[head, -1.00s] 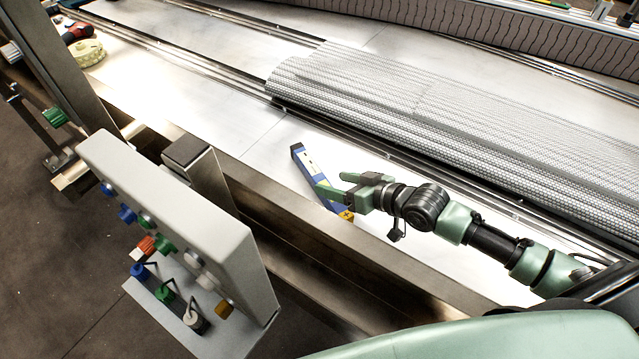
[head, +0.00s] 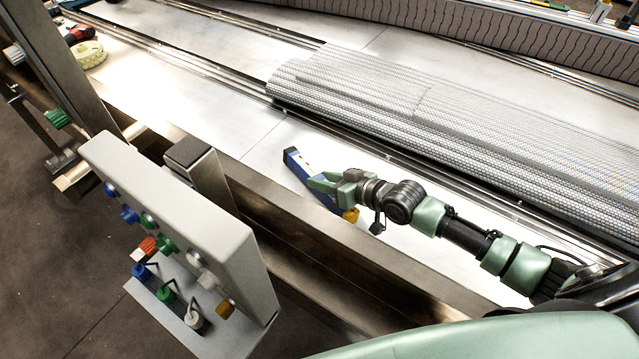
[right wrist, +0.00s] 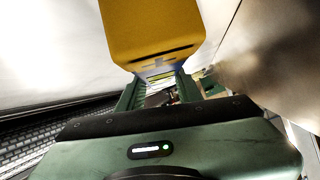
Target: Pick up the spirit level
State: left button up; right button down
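The spirit level (head: 297,165) is a long blue bar with a dark far end and a yellow near end, over the bright metal surface beside the frame's edge. My right gripper (head: 318,184) is around its middle, with the fingers closed in on it. In the right wrist view the level's yellow end (right wrist: 152,32) looms close to the camera, and the bar runs between the two green fingers (right wrist: 158,92). Whether the level touches the surface below is not clear. The fingers hide part of the bar. My left gripper is not in view.
A grey control box (head: 180,215) with coloured knobs stands at the left front. A metal rail (head: 270,215) borders the work surface. A ribbed grey mat (head: 420,120) lies behind the level. Bare metal surface (head: 230,125) is free to the left.

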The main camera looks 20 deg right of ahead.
jog(key=shift+s+d+f, duration=0.15)
jog(key=shift+s+f, duration=0.05)
jog(key=shift+f, duration=0.15)
jog(key=shift+r, duration=0.1)
